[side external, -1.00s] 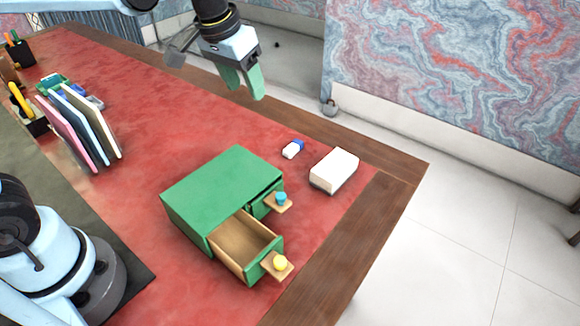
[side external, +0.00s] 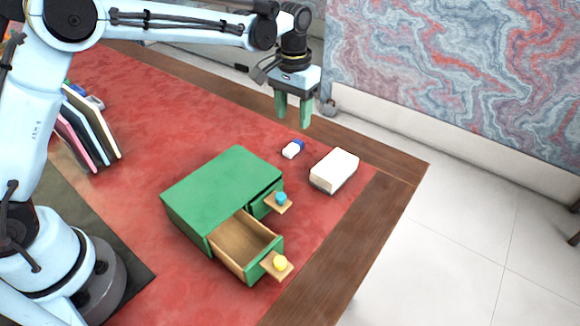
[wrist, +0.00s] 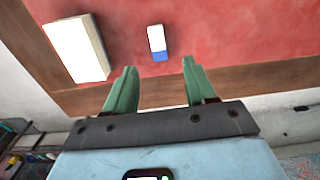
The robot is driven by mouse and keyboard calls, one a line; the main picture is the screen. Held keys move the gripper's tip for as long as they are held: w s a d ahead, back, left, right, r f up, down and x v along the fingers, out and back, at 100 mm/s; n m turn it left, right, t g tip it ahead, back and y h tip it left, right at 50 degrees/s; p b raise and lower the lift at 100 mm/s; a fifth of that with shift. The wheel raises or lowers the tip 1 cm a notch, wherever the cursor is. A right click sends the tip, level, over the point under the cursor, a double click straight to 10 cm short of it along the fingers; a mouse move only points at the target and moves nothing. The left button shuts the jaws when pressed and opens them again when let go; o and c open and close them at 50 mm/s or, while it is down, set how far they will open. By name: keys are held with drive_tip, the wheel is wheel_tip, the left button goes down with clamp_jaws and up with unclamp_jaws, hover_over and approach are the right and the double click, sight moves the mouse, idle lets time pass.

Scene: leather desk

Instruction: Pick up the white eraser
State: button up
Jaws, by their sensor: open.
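The white eraser (side external: 291,150) is a small white block with a blue end, lying on the red desk top behind the green drawer box. It also shows in the wrist view (wrist: 156,39), ahead of and between the fingertips, with its blue end toward them. My gripper (side external: 293,122) has two green fingers pointing down, above the desk near the eraser. In the wrist view my gripper (wrist: 157,72) is open and empty, with the fingers apart from the eraser.
A larger white block (side external: 334,170) lies right of the eraser. Upright folders (side external: 92,125) stand left. The wooden desk edge (side external: 375,153) runs behind.

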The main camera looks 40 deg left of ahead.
sight(293, 146)
drive_tip(key=f, duration=0.8)
drive_tip(key=shift+s+d, duration=0.1)
drive_tip(key=shift+s, duration=0.1)
drive_tip(key=shift+c, duration=0.3)
clamp_jaws()
